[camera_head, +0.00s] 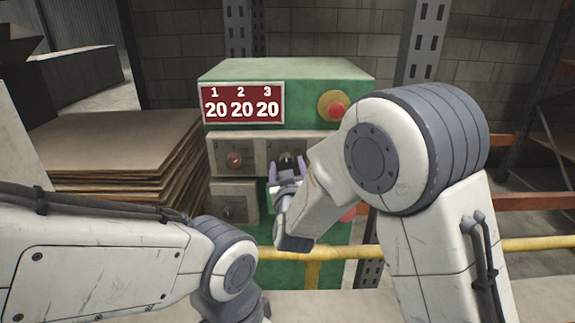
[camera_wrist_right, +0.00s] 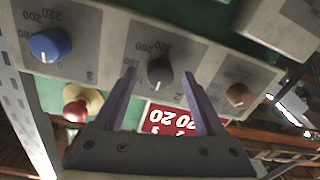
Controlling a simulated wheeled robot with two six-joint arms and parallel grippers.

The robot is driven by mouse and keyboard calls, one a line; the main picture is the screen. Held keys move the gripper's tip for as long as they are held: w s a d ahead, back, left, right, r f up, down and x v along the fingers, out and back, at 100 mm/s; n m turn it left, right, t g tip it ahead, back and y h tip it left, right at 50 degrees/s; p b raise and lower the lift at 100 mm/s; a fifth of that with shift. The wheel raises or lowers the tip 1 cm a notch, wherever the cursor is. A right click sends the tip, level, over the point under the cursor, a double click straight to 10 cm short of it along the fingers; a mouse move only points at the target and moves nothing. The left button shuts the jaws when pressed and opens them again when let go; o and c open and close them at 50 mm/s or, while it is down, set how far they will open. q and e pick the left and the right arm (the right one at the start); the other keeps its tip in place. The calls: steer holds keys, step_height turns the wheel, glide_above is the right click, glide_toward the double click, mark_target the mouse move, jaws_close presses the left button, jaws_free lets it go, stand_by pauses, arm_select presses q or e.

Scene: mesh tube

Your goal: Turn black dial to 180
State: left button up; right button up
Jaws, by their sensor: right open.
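The black dial (camera_wrist_right: 160,72) sits in the middle of a grey panel in the right wrist view, its white mark pointing to the bottom of the picture. It also shows as a dark knob in the head view (camera_head: 287,160). My right gripper (camera_wrist_right: 158,76) is open, its two purple fingers on either side of the dial with a gap on each side; I cannot tell how far the tips are from the panel. It also shows in the head view (camera_head: 287,166). My left gripper is out of view.
A red display (camera_head: 242,104) on the green machine (camera_head: 300,70) reads 20 under 1, 2 and 3. A blue dial (camera_wrist_right: 49,45) and a brown dial (camera_wrist_right: 239,95) flank the black one. A red button (camera_head: 336,111) is above right. A yellow rail (camera_head: 530,244) runs in front.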

steer(key=shift+w, duration=0.15)
jaws_close()
steer(key=shift+f+m+b, duration=0.15)
steer(key=shift+m+b, duration=0.25)
steer(key=shift+b, duration=0.25)
steer(key=m+b, duration=0.7)
steer(key=b, duration=0.1)
steer(key=m+b, duration=0.7)
steer(key=b, duration=0.1)
steer(key=shift+a+f+t+h, duration=0.15)
steer(key=shift+t+h, duration=0.15)
steer(key=shift+r+m+b, duration=0.2)
steer(key=shift+m+b, duration=1.15)
steer(key=shift+m, duration=0.45)
